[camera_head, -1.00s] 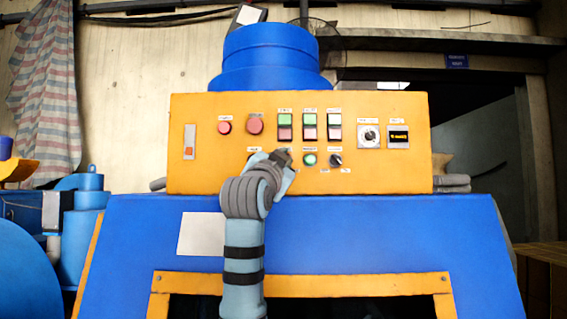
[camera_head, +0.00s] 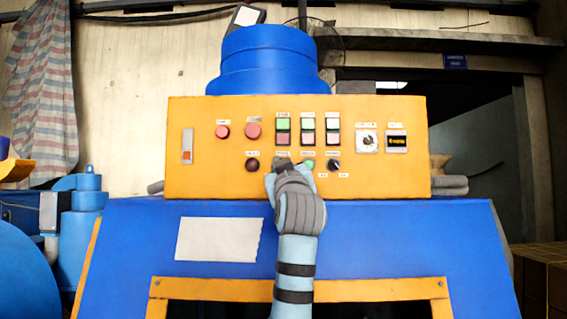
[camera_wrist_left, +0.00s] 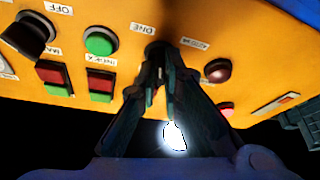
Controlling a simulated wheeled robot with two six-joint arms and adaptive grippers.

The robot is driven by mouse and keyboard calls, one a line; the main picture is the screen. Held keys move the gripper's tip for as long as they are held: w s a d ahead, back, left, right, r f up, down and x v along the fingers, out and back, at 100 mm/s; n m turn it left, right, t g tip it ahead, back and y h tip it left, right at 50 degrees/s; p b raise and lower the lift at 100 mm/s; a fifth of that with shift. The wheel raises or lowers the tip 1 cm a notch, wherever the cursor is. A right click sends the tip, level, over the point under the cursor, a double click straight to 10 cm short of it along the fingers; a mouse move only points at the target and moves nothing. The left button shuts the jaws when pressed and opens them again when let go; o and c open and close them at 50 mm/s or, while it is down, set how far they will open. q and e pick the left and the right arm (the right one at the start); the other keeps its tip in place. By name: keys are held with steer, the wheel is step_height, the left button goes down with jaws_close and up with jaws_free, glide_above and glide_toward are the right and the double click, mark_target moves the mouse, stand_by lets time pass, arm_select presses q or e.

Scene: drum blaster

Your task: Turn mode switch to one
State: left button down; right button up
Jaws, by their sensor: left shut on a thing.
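My left gripper (camera_head: 283,163) reaches up to the lower row of the orange control panel (camera_head: 381,178). In the left wrist view the gripper (camera_wrist_left: 158,70) is shut around a small dark knob (camera_wrist_left: 155,46), the mode switch, beside a label reading "ONE" (camera_wrist_left: 144,28). The gripper hides most of this switch, so I cannot tell which way it points. In the head view the gripper also covers the panel between a dark red button (camera_head: 252,165) and a green button (camera_head: 309,164). My right gripper is not in view.
A black knob (camera_head: 334,164) sits right of the green button. Above are two red buttons (camera_head: 222,131) (camera_head: 254,130), several green-and-red rockers (camera_head: 307,131), a dial (camera_head: 367,140) and a small display (camera_head: 396,141). The panel stands on a blue machine body (camera_head: 350,235).

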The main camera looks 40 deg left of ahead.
arm_select(q)
steer(key=shift+d+r+n+g+y+p, duration=0.1)
steer(key=shift+n+g+y+p, duration=0.35)
steer(key=shift+n, duration=1)
steer(key=shift+d+n+g+y+p, duration=0.15)
steer(key=shift+n+g, duration=0.6)
steer(key=shift+n, duration=0.7)
steer(key=shift+a, duration=0.1)
steer(key=c, duration=1.7)
jaws_free()
steer(key=shift+w, duration=0.1)
steer(key=v, duration=1.2)
steer(key=shift+w, duration=0.1)
